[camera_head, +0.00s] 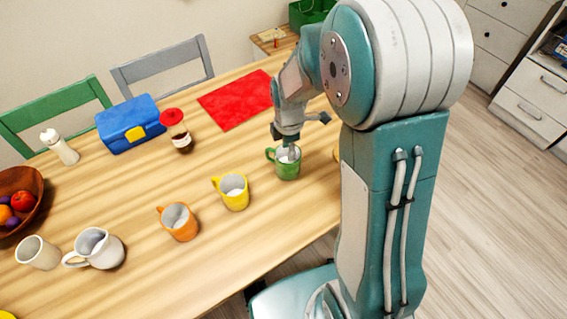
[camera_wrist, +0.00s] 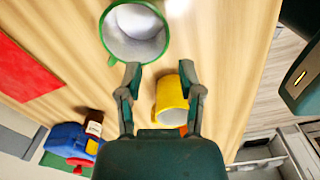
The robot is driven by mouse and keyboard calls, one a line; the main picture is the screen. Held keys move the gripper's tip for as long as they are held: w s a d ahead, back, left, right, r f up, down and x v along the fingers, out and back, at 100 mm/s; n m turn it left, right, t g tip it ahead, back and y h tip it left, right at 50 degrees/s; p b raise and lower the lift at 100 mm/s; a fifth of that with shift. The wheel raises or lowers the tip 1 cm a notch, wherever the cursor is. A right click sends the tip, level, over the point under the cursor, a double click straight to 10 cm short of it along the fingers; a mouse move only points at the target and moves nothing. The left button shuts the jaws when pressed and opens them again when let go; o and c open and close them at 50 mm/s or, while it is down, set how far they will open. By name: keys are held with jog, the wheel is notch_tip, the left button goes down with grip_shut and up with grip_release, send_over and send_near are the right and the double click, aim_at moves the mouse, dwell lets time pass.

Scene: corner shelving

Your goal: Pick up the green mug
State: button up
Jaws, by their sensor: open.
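The green mug (camera_head: 288,171) stands upright on the wooden table near its right edge, its handle toward the left. In the wrist view the green mug (camera_wrist: 108,47) is at the top, its pale inside facing the camera. My gripper (camera_head: 291,146) is over the mug in the head view, and one finger overlaps its opening. In the wrist view my gripper (camera_wrist: 160,72) is open, with nothing between its fingertips. The left fingertip is close to the mug's rim; I cannot tell whether they touch.
A yellow mug (camera_head: 236,197) and an orange mug (camera_head: 181,229) stand left of the green mug. A white mug (camera_head: 106,255), a fruit bowl (camera_head: 34,181), a blue box (camera_head: 128,125), a red-lidded jar (camera_head: 179,137) and a red mat (camera_head: 232,105) are farther off.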

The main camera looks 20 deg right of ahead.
notch_tip(320, 180, down, 3)
send_over(290, 180)
notch_tip(290, 180, down, 5)
jog(key=shift+w+r, duration=0.1)
jog(key=shift+r, duration=0.05)
jog(key=shift+a+f, duration=0.15)
jog(key=shift+f, duration=0.25)
jog(key=shift+d, duration=0.25)
grip_shut()
